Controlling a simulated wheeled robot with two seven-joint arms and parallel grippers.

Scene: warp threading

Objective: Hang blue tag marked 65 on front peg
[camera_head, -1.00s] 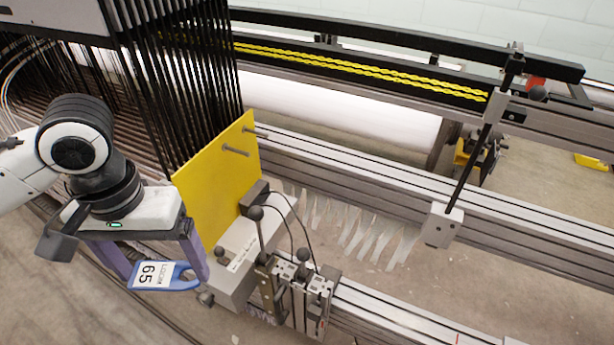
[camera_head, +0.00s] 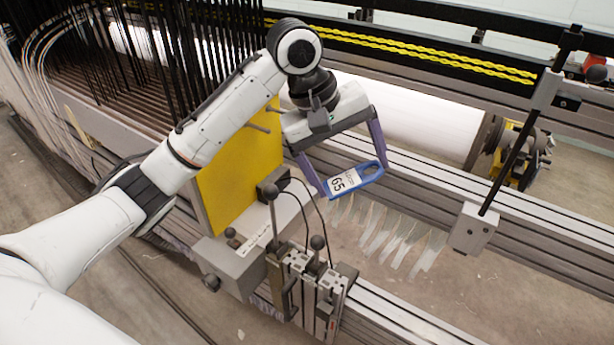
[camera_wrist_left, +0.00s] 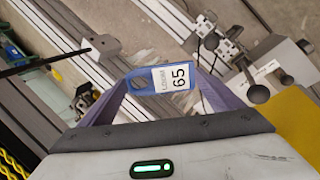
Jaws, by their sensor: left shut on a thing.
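My left gripper (camera_head: 355,180) is shut on the blue tag (camera_head: 371,175), which has a white label marked 65 and an open loop at one end. The tag is held in the air to the right of the yellow board (camera_head: 240,180). The left wrist view shows the tag (camera_wrist_left: 177,77) between the two purple fingers. Two metal pegs stick out of the board; the front peg (camera_head: 257,127) shows just left of my gripper, apart from the tag. The other peg (camera_head: 272,110) is close behind it, near my wrist. My right gripper is not in view.
A clamp block with black ball knobs (camera_head: 318,242) stands in front of the board. A black rod on a white block (camera_head: 474,228) stands farther right. Black cords hang behind the board.

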